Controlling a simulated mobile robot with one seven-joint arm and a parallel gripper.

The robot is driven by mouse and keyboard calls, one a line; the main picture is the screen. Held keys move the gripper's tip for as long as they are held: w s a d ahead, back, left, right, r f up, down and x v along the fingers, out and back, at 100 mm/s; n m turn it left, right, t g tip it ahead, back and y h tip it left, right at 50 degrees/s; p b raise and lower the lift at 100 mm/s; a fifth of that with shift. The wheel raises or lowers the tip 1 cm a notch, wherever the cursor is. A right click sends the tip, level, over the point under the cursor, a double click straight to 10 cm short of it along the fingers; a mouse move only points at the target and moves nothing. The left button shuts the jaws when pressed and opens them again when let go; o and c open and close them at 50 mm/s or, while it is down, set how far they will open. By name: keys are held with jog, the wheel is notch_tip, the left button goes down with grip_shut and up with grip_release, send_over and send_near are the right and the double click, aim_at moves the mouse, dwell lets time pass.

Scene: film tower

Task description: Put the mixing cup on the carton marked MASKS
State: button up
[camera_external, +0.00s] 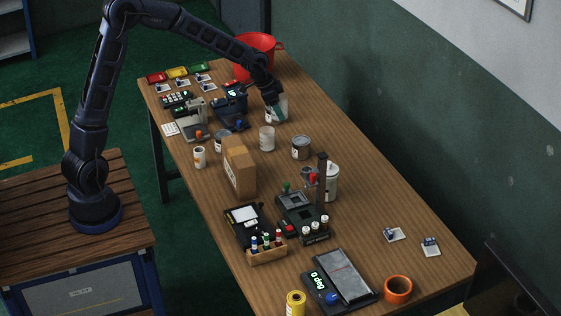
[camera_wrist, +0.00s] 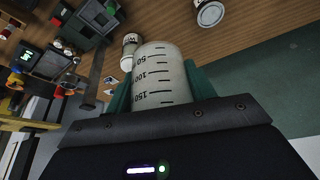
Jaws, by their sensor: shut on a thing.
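The mixing cup (camera_wrist: 160,75) is pale and translucent, with black marks for 50, 100 and 150. My gripper (camera_external: 276,112) is shut on it, with a teal finger on each side. In the outside view the cup (camera_external: 283,101) is partly hidden by my gripper at the far end of the table. I cannot tell whether it touches the table. A brown carton (camera_external: 240,172) stands upright mid-table, nearer the camera than my gripper. It has a pale label on its left side, too small to read. Its narrow top looks bare.
Between my gripper and the carton stand a white container (camera_external: 267,139) and a grey tin (camera_external: 301,148). A red bucket (camera_external: 254,55) is behind my gripper. Devices (camera_external: 230,106) crowd the left. The table's right side is mostly clear.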

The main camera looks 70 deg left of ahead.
jog(key=s+a+r, duration=0.3)
jog(key=s+r, duration=0.2)
jog(key=s, duration=0.2)
notch_tip(320, 180, up, 2)
jog(key=n, duration=0.1)
send_over(242, 150)
jog(key=s, duration=0.2)
jog(key=shift+y, duration=0.3)
notch_tip(242, 150, down, 20)
jog(key=shift+w+a+r, duration=0.15)
jog(key=shift+r, duration=0.05)
jog(key=shift+f, duration=0.1)
jog(key=o, duration=1)
